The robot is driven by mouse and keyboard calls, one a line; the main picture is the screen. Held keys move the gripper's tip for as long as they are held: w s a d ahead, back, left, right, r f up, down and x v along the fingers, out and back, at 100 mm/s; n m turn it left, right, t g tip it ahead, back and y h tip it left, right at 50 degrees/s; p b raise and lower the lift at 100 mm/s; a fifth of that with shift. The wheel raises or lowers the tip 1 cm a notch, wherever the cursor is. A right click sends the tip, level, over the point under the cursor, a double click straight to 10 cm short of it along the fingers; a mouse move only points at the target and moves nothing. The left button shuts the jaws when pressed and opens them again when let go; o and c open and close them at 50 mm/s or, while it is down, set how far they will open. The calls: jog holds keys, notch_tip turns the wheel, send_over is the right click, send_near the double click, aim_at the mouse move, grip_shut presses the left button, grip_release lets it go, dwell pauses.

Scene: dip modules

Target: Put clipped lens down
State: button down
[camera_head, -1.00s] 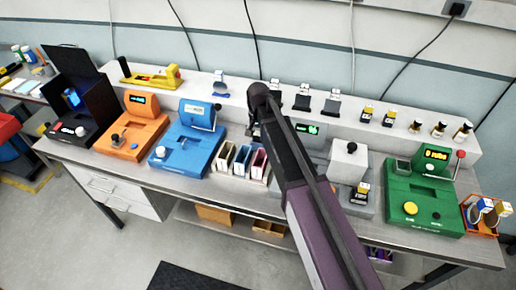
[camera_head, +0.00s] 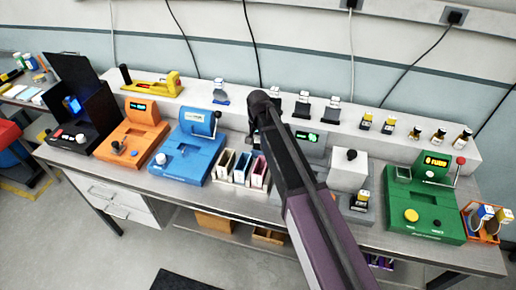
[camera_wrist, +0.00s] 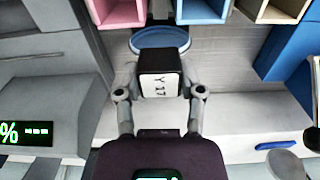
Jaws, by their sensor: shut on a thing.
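In the wrist view, my gripper (camera_wrist: 160,85) is shut on the clipped lens. Its black clip (camera_wrist: 158,60) has a white label reading "Y 17". A round blue lens (camera_wrist: 160,38) shows at the clip's far end, above the grey bench top. I cannot tell whether the lens touches the bench. In the head view, my arm hides the gripper and the held lens.
Open bins (camera_head: 242,169) stand close to the lens, between the blue machine (camera_head: 187,160) and the grey machine (camera_head: 310,145). A raised back shelf (camera_head: 245,110) carries black holders (camera_head: 303,108). The green machine (camera_head: 430,205) is at right.

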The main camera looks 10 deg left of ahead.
jog(key=shift+r, duration=0.15)
notch_tip(320, 180, up, 10)
jog(key=p, duration=1)
jog(key=shift+f, duration=0.2)
dwell(0.4)
jog(key=shift+f+b, duration=0.4)
jog(key=shift+r, duration=0.1)
